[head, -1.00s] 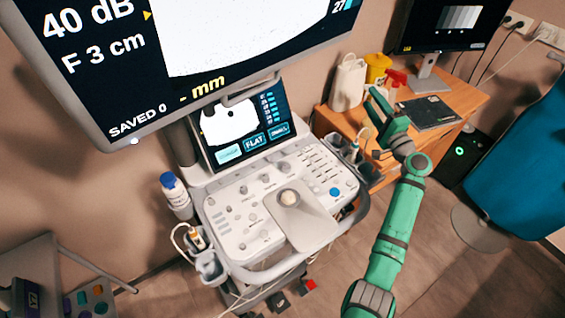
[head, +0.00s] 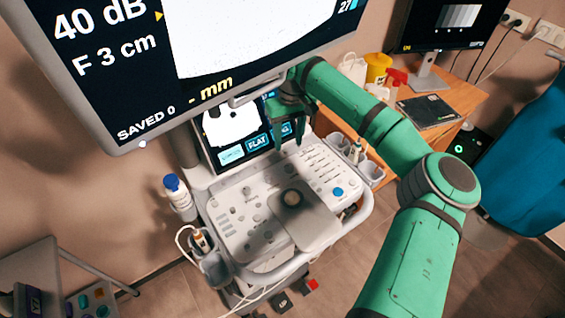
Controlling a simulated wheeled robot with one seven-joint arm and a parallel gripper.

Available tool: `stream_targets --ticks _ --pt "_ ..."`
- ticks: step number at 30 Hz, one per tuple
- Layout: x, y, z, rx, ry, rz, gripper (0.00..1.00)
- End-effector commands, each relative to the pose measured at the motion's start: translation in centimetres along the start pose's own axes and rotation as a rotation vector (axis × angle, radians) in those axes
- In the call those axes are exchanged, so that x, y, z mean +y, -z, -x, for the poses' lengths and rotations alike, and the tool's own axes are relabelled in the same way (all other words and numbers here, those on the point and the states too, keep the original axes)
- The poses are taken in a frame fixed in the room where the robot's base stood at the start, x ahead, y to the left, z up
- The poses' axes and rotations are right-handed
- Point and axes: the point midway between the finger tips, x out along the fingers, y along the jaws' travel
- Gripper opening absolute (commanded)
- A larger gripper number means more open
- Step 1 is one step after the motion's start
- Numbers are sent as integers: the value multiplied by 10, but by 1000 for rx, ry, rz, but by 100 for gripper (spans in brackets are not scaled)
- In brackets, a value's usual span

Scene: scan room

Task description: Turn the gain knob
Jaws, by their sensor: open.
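The ultrasound console's control panel (head: 222,206) is pale grey and carries several small knobs, keys and sliders around a trackball (head: 292,198). No label marks the gain knob, so I cannot tell which knob it is. One small grey knob (head: 246,190) shows on the left of the panel. A blue round button (head: 337,191) sits at the right. My gripper (head: 290,138) is open and points down over the panel's rear edge, in front of the touch screen's right part. It looks empty and apart from the knobs. My gripper and its shadow obscure part of the rear panel.
The large monitor (head: 140,152) overhangs the console close to my arm. The touch screen (head: 228,130) stands behind the panel. A white bottle with a blue cap (head: 179,197) is at the left, a probe holder (head: 375,172) at the right. A wooden desk (head: 466,100) stands behind.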

Motion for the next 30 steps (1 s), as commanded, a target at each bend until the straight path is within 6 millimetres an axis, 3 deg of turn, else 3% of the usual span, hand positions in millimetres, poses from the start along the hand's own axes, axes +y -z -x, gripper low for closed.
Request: stream_targets --ticks 7,21,30 --pt "6 -6 -19 -23 -27 0 43" --pt "7 -7 -94 -20 -24 0 43" --pt "7 -7 -109 -19 -24 0 43"
